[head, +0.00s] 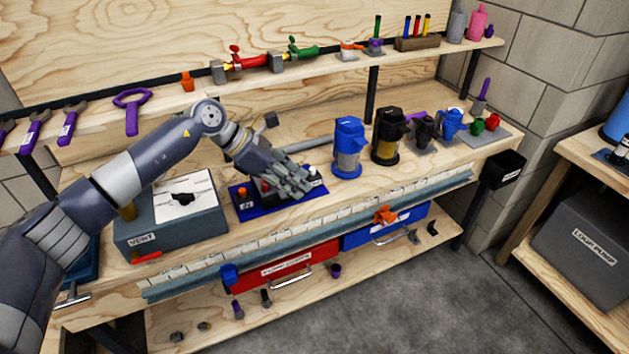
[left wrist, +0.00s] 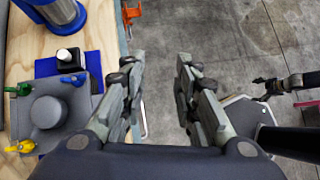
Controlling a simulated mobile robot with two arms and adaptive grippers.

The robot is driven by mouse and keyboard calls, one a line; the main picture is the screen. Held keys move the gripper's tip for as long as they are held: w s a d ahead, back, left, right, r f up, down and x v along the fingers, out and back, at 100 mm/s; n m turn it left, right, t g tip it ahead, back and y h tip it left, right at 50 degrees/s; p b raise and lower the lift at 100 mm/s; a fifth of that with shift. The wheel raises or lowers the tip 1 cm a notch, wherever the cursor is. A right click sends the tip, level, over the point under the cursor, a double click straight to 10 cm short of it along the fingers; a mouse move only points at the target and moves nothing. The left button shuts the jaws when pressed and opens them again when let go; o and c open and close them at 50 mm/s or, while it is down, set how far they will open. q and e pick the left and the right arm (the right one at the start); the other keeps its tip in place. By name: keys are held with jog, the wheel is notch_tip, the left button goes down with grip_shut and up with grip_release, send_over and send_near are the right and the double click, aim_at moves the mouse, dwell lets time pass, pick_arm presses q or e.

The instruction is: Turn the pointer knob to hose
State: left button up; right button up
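The black pointer knob (head: 183,198) sits on a white plate on top of a grey box (head: 172,230), whose front label reads VENT. Any hose marking is too small to read. My left gripper (head: 297,184) is to the right of this box, over a blue mat (head: 240,190) with small parts, some hidden by it. In the left wrist view its fingers (left wrist: 158,95) are spread apart with only floor between them. The pointer knob does not clearly show there. My right gripper does not show in the head view.
A blue-topped filter (head: 348,148) and a black one (head: 388,138) stand right of my left gripper. The left wrist view shows a grey block with coloured levers (left wrist: 48,112) left of the fingers. A red drawer (head: 285,267) and a blue drawer (head: 385,230) are below the bench top.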

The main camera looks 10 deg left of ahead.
pick_arm(q)
jog(key=shift+n+t+h, duration=0.3)
jog(key=shift+n+h, duration=0.1)
jog(key=shift+h, duration=0.5)
jog(key=shift+s+d+r, duration=0.15)
jog(key=shift+d, duration=0.6)
jog(key=shift+s+d+r, duration=0.1)
jog(key=shift+s+d, duration=0.05)
jog(key=shift+d, duration=0.65)
jog(key=shift+s+d+r, duration=0.15)
jog(key=shift+d, duration=0.6)
